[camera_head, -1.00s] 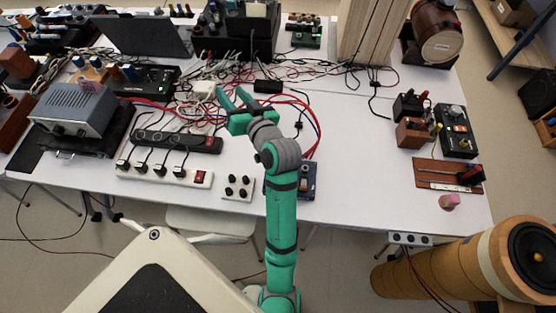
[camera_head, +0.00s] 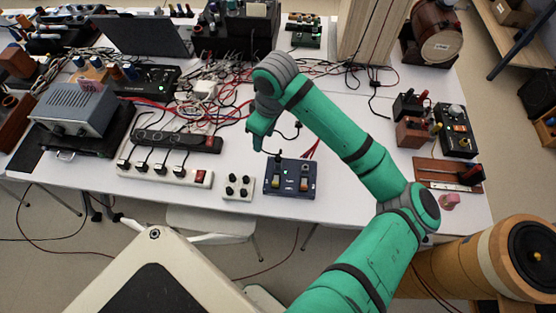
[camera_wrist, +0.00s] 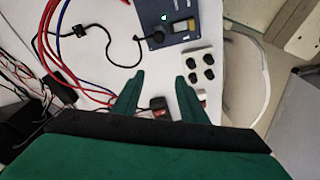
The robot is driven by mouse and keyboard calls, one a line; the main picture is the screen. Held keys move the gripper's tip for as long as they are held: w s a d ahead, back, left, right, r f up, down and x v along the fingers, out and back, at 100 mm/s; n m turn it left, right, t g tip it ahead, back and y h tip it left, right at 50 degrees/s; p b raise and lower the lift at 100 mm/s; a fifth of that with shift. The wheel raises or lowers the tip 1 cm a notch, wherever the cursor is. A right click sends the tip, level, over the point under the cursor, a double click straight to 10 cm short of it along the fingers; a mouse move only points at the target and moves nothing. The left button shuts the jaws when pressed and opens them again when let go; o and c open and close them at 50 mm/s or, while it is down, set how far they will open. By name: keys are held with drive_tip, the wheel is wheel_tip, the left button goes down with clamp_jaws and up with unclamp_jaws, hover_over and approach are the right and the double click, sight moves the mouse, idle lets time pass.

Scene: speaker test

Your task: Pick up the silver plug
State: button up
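My gripper (camera_head: 262,143) hangs over the white table, just behind and left of a blue box in the head view. In the wrist view my gripper (camera_wrist: 160,78) is open, with its two green fingers apart and nothing held between them. The blue box (camera_head: 291,188) has switches on top; it also shows at the top of the wrist view (camera_wrist: 172,12). A black cable ends in a dark plug-like piece (camera_wrist: 156,37) at the box's edge. I cannot make out a clearly silver plug in either view.
A white plate with black knobs (camera_head: 238,179) sits left of the box. A white power strip (camera_head: 165,174) and a black one (camera_head: 177,141) lie further left. Tangled cables (camera_head: 205,90) cover the back. Bare table (camera_head: 350,195) lies right of the box.

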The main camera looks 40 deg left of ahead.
sight(278, 158)
drive_tip(key=shift+h, duration=0.9)
drive_tip(key=d+f, duration=0.1)
drive_tip(key=f, duration=0.2)
drive_tip(key=w+d+f, duration=0.1)
drive_tip(key=f, duration=0.3)
drive_tip(key=d+f, duration=0.2)
drive_tip(key=f, duration=0.1)
drive_tip(key=shift+w+f, duration=0.3)
clamp_jaws()
